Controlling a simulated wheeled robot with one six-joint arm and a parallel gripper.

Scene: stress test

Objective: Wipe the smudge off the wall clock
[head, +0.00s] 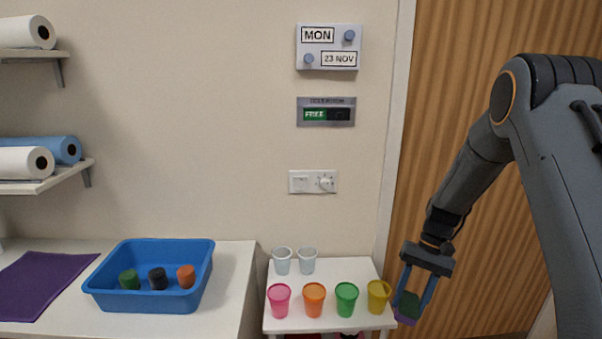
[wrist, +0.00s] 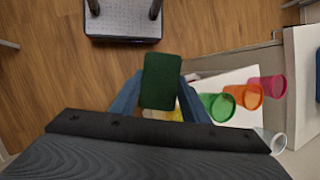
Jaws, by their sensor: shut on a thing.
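My gripper (head: 414,292) hangs at the right, in front of the wooden door and beside the small white table's right edge. Its blue fingers are shut on a small block, seemingly a sponge (head: 409,304), dark green with a purple layer at its lower end. In the wrist view the sponge (wrist: 161,80) shows its dark green face between the fingers (wrist: 160,100). It is held in the air, apart from the wall. No wall clock and no smudge show in either view.
A calendar board (head: 328,47), a FREE sign (head: 326,111) and a switch plate (head: 313,182) are on the wall. Several coloured cups (head: 314,299) stand on the small table (head: 350,268). A blue tray (head: 150,301) sits on the left counter. Paper rolls lie on shelves (head: 65,178).

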